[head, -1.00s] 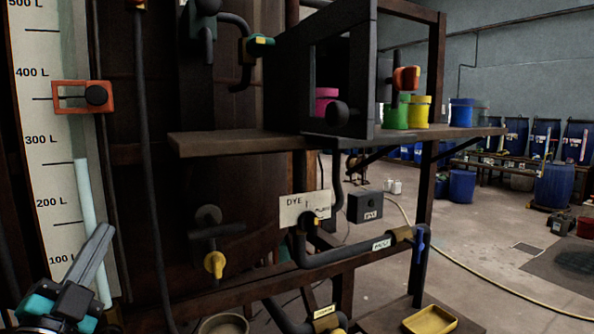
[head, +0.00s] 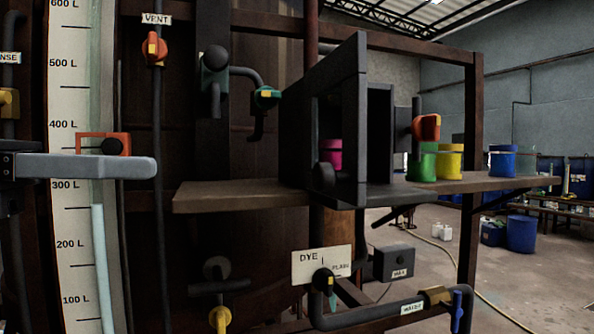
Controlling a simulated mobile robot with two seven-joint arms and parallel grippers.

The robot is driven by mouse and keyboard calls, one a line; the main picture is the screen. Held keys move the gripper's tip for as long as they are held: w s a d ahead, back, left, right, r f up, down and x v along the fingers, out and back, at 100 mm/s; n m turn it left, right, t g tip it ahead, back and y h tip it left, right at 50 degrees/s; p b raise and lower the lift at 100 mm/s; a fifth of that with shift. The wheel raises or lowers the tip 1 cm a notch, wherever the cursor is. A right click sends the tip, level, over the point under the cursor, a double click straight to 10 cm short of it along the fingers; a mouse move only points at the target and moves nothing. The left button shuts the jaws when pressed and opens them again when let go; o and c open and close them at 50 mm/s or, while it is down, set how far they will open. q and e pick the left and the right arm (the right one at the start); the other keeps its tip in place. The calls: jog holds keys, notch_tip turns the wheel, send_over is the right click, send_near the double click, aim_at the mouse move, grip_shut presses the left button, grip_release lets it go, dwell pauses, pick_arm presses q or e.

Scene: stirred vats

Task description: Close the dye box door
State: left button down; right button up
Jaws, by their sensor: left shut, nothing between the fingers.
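The dye box (head: 294,140) is a dark grey box on the wooden shelf. Its door (head: 362,120) stands open, a tall dark panel swung out towards me and seen almost edge-on, reaching over the shelf's front edge. A round dark knob (head: 323,178) shows low on it. A pink pot (head: 332,152) shows through the dark frame. My left gripper (head: 153,168) is shut and empty at the left, its grey fingers level and pointing right, in front of the gauge and well apart from the door. My right gripper is out of view.
The shelf (head: 230,196) carries green (head: 428,162), yellow (head: 449,162) and blue (head: 502,162) pots right of the box. A green-handled valve (head: 267,97) and an orange valve (head: 154,48) stick out at the left. Pipes and a DYE sign (head: 322,264) sit below.

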pick_arm(q)
jog(key=p, duration=0.4)
send_near(315, 176)
jog(key=x, duration=0.5)
jog(key=shift+s+d+r, duration=0.1)
jog(key=shift+d+r, duration=0.05)
jog(key=shift+r, duration=0.05)
jog(key=shift+x, duration=0.85)
jog(key=shift+f, duration=0.15)
